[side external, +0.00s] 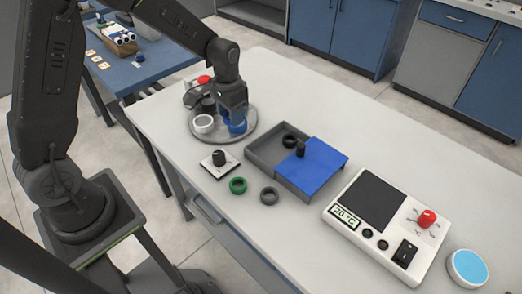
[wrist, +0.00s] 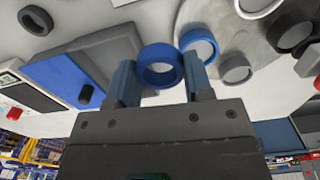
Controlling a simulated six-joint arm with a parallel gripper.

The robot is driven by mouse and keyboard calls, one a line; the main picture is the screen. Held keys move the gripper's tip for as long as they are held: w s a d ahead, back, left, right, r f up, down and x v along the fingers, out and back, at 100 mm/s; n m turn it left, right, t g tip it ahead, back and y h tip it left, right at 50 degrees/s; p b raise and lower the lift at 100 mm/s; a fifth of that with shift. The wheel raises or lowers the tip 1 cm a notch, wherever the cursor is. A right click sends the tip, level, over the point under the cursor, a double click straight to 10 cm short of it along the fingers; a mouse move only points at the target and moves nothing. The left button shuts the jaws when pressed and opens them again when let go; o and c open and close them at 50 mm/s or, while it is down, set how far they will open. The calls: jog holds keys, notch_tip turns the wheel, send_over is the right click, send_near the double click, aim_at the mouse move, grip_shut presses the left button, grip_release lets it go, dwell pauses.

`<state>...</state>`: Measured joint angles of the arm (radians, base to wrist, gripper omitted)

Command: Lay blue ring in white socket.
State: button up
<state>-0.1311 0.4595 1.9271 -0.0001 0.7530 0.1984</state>
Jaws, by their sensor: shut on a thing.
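My gripper (wrist: 160,70) is shut on the blue ring (wrist: 159,52), which shows between its fingertips in the wrist view. In the side external view my gripper (side external: 234,114) is low over the near right part of the round grey plate (side external: 250,137). The white socket (side external: 204,124) stands on that plate, left of my gripper. In the wrist view the white socket (wrist: 258,6) is at the top edge, cut off, to the right of the ring. Beside the ring, a blue-rimmed socket (wrist: 198,46) stands on the plate. The ring is apart from the white socket.
A grey tray (side external: 262,158) with a blue lid (side external: 318,166) stands right of the plate. A control box (side external: 383,220) is farther right.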

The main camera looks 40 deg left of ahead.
jog(key=shift+w+r, duration=0.15)
jog(key=shift+r, duration=0.05)
send_over(270, 160)
notch_tip(270, 160, down, 7)
jog(key=shift+f, duration=1.8)
jog(key=shift+f, duration=0.15)
jog(key=o, duration=0.9)
